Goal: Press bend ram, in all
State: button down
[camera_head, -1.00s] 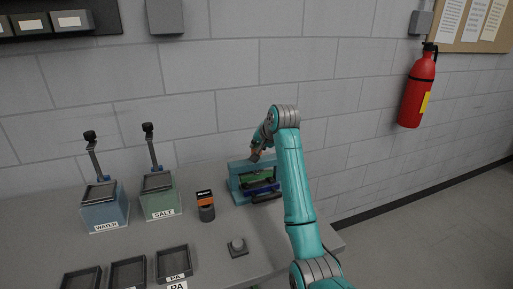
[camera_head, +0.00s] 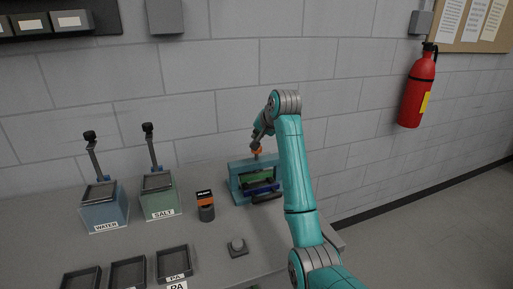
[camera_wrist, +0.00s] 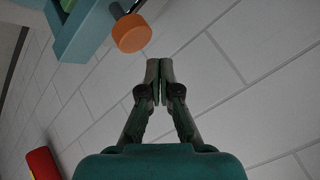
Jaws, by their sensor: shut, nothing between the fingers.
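The bend press is a teal frame (camera_head: 235,184) with green and blue parts inside, standing at the back right of the bench. An orange knob (camera_head: 257,151) on a metal rod rises from its top. My gripper (camera_head: 256,144) is above the press, close to this knob in the head view. In the wrist view my gripper (camera_wrist: 159,62) is shut and empty. There the orange knob (camera_wrist: 131,36) shows up and left of the fingertips, apart from them in the picture, with part of the teal frame (camera_wrist: 82,32) behind it. The gap in depth is unclear.
Left of the press stand a dark container with an orange label (camera_head: 206,208), a SALT bin (camera_head: 160,202) and a WATER bin (camera_head: 104,212). A button box (camera_head: 237,247) and several trays (camera_head: 174,263) lie in front. A fire extinguisher (camera_head: 417,92) hangs on the wall.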

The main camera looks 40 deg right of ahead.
jog(key=shift+r, duration=1.55)
